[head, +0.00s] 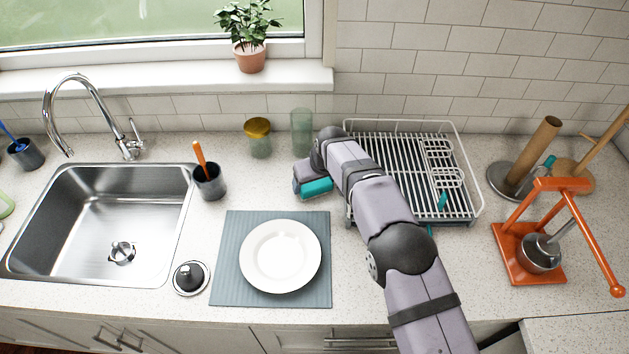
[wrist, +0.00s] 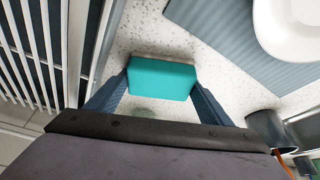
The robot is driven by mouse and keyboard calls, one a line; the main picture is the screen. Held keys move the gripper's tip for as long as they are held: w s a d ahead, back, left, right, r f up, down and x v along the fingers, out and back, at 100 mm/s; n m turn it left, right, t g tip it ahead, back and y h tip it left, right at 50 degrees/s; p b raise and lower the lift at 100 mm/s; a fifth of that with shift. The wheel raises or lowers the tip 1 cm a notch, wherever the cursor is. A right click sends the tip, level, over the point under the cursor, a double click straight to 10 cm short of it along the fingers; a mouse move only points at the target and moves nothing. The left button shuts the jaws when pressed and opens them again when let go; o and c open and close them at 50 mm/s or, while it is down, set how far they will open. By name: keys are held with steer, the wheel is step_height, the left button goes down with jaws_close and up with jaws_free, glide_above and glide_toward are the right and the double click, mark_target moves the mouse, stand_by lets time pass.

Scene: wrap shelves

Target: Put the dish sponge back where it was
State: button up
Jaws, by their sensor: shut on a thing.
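The teal dish sponge (head: 316,188) shows just below my gripper (head: 307,183) in the head view, left of the dish rack. In the wrist view the sponge (wrist: 161,78) sits between the two dark blue fingers of my gripper (wrist: 160,84), which are shut on it. Speckled counter shows around the sponge. I cannot tell whether the sponge touches the counter or hangs just above it. My arm covers part of the rack's left side.
The white dish rack (head: 387,150) stands right of the sponge. A grey mat (head: 226,255) with a white plate (head: 280,256) lies in front. A yellow-lidded jar (head: 258,138) and a green glass (head: 301,133) stand behind. A dark cup (head: 209,184) stands left, beside the sink (head: 95,225).

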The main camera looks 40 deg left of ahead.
steer(key=o, duration=0.6)
steer(key=shift+o, duration=0.2)
steer(key=shift+r, duration=0.1)
steer(key=shift+r, duration=0.35)
steer(key=b+v, duration=0.3)
steer(key=v, duration=0.8)
steer(key=shift+d, duration=0.25)
steer(key=shift+s+r, duration=0.1)
steer(key=shift+r, duration=0.05)
